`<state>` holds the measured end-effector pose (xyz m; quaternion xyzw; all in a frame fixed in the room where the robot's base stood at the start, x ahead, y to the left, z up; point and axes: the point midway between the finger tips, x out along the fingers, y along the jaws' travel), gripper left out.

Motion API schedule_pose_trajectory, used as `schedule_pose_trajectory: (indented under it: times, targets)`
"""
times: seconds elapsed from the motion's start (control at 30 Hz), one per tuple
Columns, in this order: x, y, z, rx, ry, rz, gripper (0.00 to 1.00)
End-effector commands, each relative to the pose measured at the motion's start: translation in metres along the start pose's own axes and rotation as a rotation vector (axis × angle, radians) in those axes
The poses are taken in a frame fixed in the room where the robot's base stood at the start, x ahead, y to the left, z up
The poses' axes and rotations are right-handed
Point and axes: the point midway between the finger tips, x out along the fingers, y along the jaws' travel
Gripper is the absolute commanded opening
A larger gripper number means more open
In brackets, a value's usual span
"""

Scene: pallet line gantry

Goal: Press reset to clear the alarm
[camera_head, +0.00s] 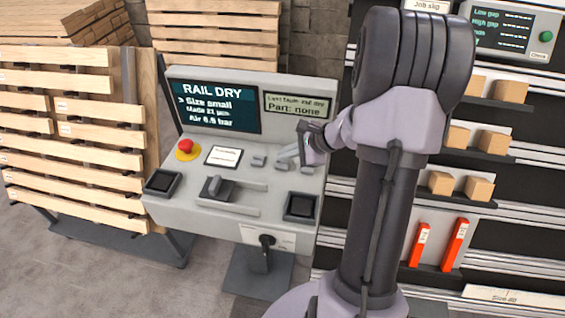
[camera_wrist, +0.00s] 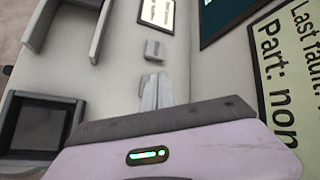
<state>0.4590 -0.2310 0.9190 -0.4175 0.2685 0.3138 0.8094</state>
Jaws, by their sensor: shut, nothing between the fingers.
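The grey control console (camera_head: 225,190) stands left of my arm. Its screen (camera_head: 215,104) reads "RAIL DRY", with size, count and air lines below. A display (camera_head: 297,104) beside it reads "Last fault: rail dry, Part: none". Small grey buttons sit in a row on the panel, one at the left (camera_head: 258,161) and one at the right (camera_head: 307,169). My gripper (camera_head: 284,157) is shut and empty over the middle of this row. In the wrist view, its fingertips (camera_wrist: 155,78) point near a grey button (camera_wrist: 154,49); contact cannot be told. No reset label is readable.
A red mushroom button (camera_head: 186,146) on a yellow base and a white card (camera_head: 223,156) are left of the row. A rotary switch (camera_head: 267,241) is on the front face. Shelves with boxes (camera_head: 511,91) stand right.

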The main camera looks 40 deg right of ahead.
Motion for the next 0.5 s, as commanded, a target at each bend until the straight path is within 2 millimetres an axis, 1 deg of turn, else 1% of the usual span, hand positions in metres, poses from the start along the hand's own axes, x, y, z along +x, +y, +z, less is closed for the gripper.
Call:
schedule_pose_trajectory:
  times: [0.37, 0.5]
  targets:
    - [0.0067, 0.0048, -0.0049, 0.000, 0.000, 0.000, 0.00]
    - [0.0062, 0.0044, -0.0045, 0.000, 0.000, 0.000, 0.00]
